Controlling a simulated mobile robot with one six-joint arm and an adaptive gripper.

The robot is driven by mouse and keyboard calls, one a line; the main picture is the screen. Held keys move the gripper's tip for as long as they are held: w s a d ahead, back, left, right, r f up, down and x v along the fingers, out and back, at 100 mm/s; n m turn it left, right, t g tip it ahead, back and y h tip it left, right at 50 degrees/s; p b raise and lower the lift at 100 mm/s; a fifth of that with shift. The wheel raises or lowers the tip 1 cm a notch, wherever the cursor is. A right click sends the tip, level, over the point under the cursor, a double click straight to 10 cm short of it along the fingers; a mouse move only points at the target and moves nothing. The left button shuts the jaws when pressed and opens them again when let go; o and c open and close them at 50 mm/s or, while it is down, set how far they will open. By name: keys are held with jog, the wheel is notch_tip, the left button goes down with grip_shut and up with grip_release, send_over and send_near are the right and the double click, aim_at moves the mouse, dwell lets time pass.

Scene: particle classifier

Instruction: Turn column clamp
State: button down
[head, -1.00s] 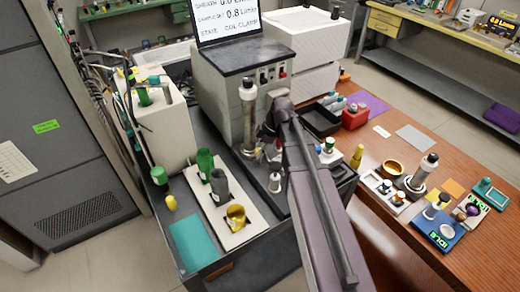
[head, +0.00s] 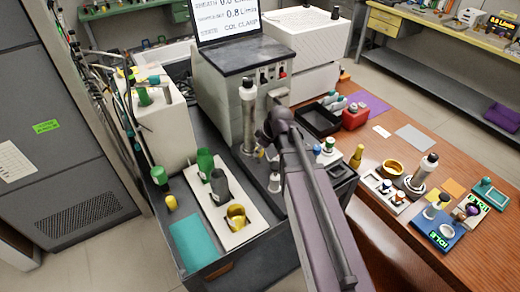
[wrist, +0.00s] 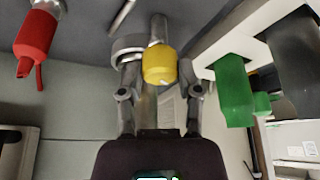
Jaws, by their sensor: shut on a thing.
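A yellow knob (wrist: 159,66), likely the column clamp, sits on a grey metal rod and bracket (wrist: 128,48) in the wrist view. My gripper (wrist: 160,72) is around it, shut on it with a finger on each side. In the head view the tall grey column (head: 248,115) stands upright in front of the instrument. My arm comes in from the lower right to the column's lower part. It hides the clamp and most of my gripper there.
A grey instrument (head: 225,95) with a screen stands behind the column. A white panel (head: 233,238) with green and grey bottles is to the left. A black tray (head: 320,122) and a red holder (head: 355,116) are to the right. The wrist view shows a red part (wrist: 35,42) and a green part (wrist: 233,92).

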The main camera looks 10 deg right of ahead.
jog(key=shift+s+m+t+h, duration=0.15)
jog(key=shift+m+h, duration=0.15)
jog(key=shift+m, duration=0.5)
jog(key=shift+m+t+h, duration=0.15)
jog(key=shift+m+h, duration=0.15)
jog(key=shift+m, duration=0.5)
jog(key=shift+c, duration=1.5)
grip_release()
jog(key=shift+n, duration=0.4)
